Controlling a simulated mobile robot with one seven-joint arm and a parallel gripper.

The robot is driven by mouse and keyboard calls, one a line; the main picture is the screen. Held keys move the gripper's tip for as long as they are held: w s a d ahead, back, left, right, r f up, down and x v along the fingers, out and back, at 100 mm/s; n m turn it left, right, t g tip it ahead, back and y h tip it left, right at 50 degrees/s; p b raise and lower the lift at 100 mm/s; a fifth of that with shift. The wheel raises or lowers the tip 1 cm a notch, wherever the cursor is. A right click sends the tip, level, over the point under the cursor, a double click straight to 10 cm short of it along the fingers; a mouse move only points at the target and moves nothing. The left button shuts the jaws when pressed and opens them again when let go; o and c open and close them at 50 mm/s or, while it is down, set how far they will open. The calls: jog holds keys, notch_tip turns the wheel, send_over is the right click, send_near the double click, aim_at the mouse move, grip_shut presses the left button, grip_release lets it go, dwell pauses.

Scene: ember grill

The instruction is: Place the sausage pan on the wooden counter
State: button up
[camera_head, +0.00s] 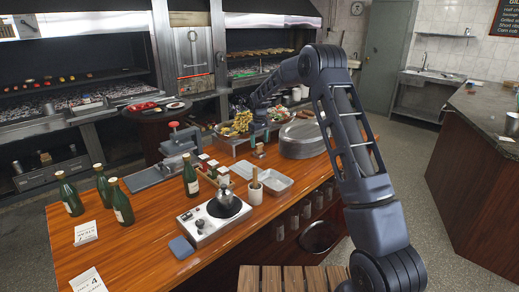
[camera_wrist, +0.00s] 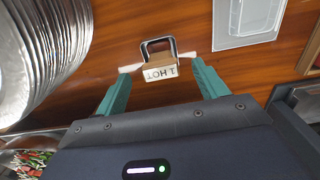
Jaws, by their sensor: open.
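I cannot pick out a sausage pan with certainty in either view. The wooden counter (camera_head: 130,245) runs across the head view and fills the background of the wrist view. My gripper (camera_head: 258,138) is over the counter's far part, pointing down. In the wrist view my gripper (camera_wrist: 160,65) is open, its two teal fingers spread. A small wooden block (camera_wrist: 158,62) with a metal loop and a label reading "1 HOT" shows between and just beyond the fingertips. I cannot tell whether they touch it. My arm hides part of the counter's far end.
A stack of round metal plates (camera_head: 303,138) stands close to my gripper.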

aim_at(260, 144)
jog(key=shift+r, duration=3.2)
jog(key=s+d+r+m+t, duration=0.2)
jog(key=s+d+r+m, duration=0.2)
jog(key=s+d+r, duration=1.65)
jog(key=s+d+f+m+t, duration=0.1)
jog(key=s+d+f, duration=0.1)
jog(key=s, duration=0.8)
jog(key=s+d+f+m, duration=0.2)
jog(key=s+d, duration=0.3)
jog(key=s, duration=0.6)
jog(key=s+d+f+m+t, duration=0.1)
jog(key=s+d+f+m, duration=0.1)
jog(key=s, duration=0.8)
jog(key=shift+s+d+f+t, duration=0.15)
jog(key=shift+s+d+t, duration=0.2)
jog(key=shift+d, duration=0.35)
